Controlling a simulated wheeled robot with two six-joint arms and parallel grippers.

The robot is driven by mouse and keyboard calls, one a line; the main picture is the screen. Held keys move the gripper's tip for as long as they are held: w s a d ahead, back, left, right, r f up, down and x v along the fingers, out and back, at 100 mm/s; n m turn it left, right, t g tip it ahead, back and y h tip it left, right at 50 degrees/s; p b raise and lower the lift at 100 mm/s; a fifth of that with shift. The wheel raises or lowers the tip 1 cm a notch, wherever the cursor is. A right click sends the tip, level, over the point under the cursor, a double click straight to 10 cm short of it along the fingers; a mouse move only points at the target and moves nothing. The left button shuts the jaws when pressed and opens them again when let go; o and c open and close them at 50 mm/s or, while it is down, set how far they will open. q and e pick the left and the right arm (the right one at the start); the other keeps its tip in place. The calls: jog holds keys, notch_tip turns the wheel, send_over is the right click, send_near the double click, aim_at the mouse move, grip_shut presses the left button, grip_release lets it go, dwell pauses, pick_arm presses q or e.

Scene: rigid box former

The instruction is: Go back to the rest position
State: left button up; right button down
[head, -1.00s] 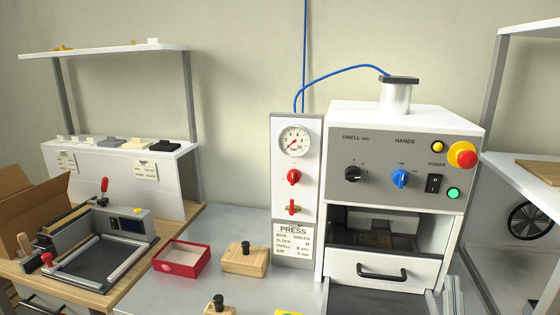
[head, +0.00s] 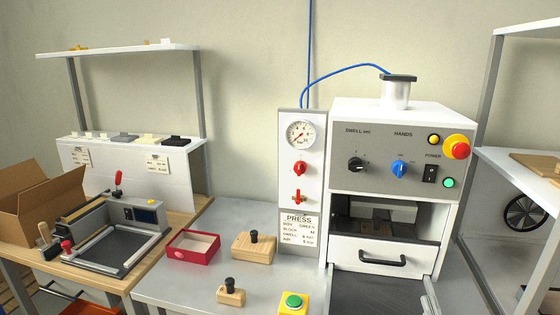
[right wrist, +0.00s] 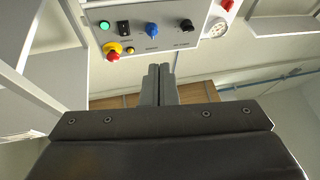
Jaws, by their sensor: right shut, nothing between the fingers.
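My right gripper (right wrist: 158,72) shows in the right wrist view with its two grey fingers together, shut and empty. The press control panel (right wrist: 160,30) appears beyond the fingertips in that view, upside down. I see no contact between the fingers and anything. My left gripper is not in view.
The press drawer (head: 382,258) is at the right. A red box (head: 193,248), a wooden block (head: 254,247), a smaller block (head: 231,293) and a green button (head: 293,301) stand on the grey table (head: 160,287). A frame fixture (head: 112,250) and cardboard box (head: 40,212) are left. A shelf rack (head: 510,165) stands right.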

jog(key=s+a+f+n+g+y, duration=0.1)
jog(key=s+f+g, duration=0.2)
jog(key=f+g, duration=0.3)
jog(key=s+a+f+g+y, duration=0.1)
jog(key=s+f+g, duration=0.3)
jog(key=f, duration=0.4)
jog(key=s+d+f+m+g+h, duration=0.2)
jog(key=s+f+g, duration=0.25)
jog(key=s, duration=0.45)
jog(key=s+d+f+m+g+h, duration=0.15)
jog(key=s+f+g, duration=0.3)
jog(key=s, duration=0.45)
notch_tip(320, 180, down, 25)
jog(key=d+g, duration=0.2)
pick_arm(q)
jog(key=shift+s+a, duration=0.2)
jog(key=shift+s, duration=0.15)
pick_arm(e)
jog(key=s+f+g, duration=0.1)
jog(key=s+f, duration=1.4)
jog(key=shift+s+a, duration=0.15)
jog(key=shift+a, duration=0.3)
